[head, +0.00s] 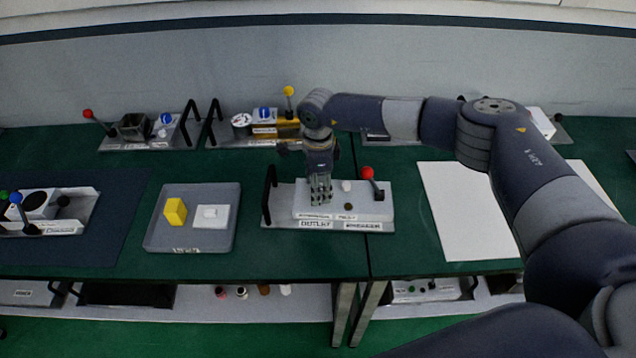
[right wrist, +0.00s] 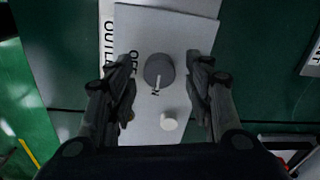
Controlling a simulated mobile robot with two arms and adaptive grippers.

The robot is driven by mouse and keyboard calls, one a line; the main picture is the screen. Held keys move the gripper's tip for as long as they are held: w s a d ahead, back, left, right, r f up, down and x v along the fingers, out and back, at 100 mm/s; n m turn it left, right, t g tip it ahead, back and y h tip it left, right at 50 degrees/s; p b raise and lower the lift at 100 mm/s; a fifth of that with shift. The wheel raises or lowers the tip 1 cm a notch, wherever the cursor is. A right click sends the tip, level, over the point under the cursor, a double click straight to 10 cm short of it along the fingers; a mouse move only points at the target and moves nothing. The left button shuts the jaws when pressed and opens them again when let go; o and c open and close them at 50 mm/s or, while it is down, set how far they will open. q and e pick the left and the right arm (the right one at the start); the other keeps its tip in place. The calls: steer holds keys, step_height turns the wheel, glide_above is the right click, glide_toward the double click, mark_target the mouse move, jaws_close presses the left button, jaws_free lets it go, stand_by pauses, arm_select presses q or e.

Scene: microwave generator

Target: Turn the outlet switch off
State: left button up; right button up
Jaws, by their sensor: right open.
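The outlet box (head: 378,212) is a pale box labelled "OUTLET" and "BREAKER" on a grey base at the middle of the table. In the right wrist view its switch is a round dark grey knob (right wrist: 158,69). The knob's white mark points toward a partly visible label ending in "N"; "OFF" is printed to its left. My right gripper (head: 320,198) points down over the left part of the box. In the right wrist view the open gripper (right wrist: 162,92) has one finger on each side of the knob, with visible gaps. The knob is hidden behind the gripper in the head view. My left gripper is not in view.
A white round button (right wrist: 169,122) is near the knob. A red-balled lever (head: 367,173) stands at the box's right and a black handle (head: 269,192) at its left. A grey tray (head: 160,238) lies left, a white sheet (head: 460,215) right. Several devices stand behind.

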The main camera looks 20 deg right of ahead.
steer(key=shift+c, duration=0.4)
steer(key=c, duration=1)
steer(key=m+b, duration=0.3)
steer(key=shift+f+m, duration=0.15)
steer(key=shift+m, duration=0.25)
steer(key=m+b, duration=0.3)
steer(key=m, duration=0.2)
steer(key=shift+a+b, duration=0.1)
steer(key=shift+b, duration=0.25)
steer(key=m+b, duration=0.2)
steer(key=m, duration=0.3)
steer(key=shift+s, duration=0.1)
steer(key=shift+a+r+m+b, duration=0.1)
steer(key=shift+r+m+b, duration=0.1)
steer(key=shift+m+b, duration=1.4)
steer(key=shift+m+p, duration=0.4)
steer(key=shift+m, duration=0.2)
